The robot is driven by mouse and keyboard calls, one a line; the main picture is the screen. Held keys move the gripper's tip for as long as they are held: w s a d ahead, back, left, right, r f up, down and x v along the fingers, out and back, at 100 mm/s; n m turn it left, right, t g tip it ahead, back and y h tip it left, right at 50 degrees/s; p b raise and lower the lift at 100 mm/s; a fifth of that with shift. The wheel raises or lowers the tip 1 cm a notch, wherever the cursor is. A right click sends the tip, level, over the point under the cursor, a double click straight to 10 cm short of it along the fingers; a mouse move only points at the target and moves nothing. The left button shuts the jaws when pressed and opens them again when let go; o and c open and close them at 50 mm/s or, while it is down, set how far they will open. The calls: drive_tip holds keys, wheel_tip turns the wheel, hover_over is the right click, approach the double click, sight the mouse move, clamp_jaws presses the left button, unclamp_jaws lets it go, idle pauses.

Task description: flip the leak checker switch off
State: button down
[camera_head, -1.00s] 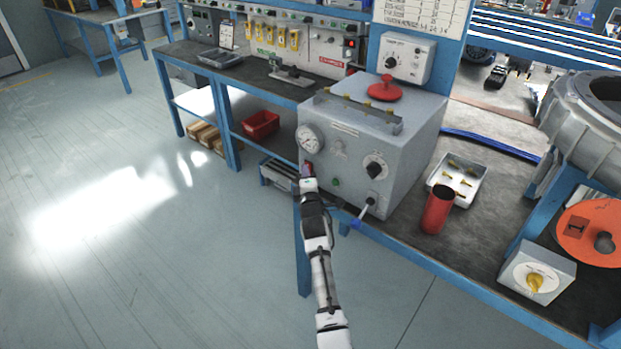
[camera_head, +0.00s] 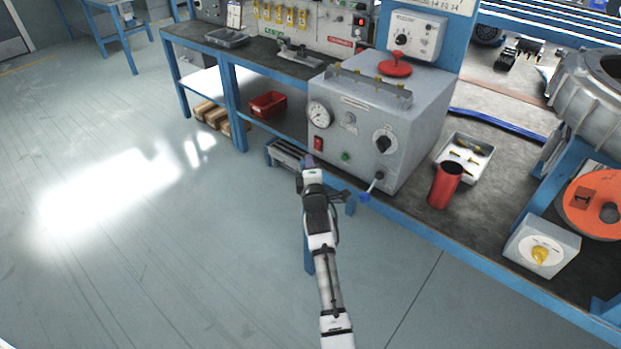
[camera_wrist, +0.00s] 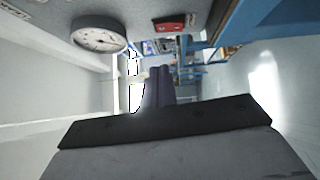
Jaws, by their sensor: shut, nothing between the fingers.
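The leak checker is a grey box (camera_head: 400,125) on the bench, with a round gauge (camera_head: 319,114) on its front. Its red rocker switch (camera_head: 318,143) sits below the gauge; which way it is tipped is too small to tell. My gripper (camera_head: 308,160) is shut and empty, just below and in front of the switch, apparently apart from it. In the wrist view the shut fingers (camera_wrist: 158,88) point forward along the front panel. The gauge (camera_wrist: 98,38) and red switch (camera_wrist: 175,22) show above them.
A red cylinder (camera_head: 445,185) and a tray of brass parts (camera_head: 482,143) stand right of the box. Open floor lies left.

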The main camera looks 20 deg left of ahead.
drive_tip(key=v, duration=0.2)
drive_tip(key=b+v, duration=0.1)
drive_tip(key=r+v, duration=0.1)
drive_tip(key=v, duration=0.1)
drive_tip(key=shift+s+b, duration=0.35)
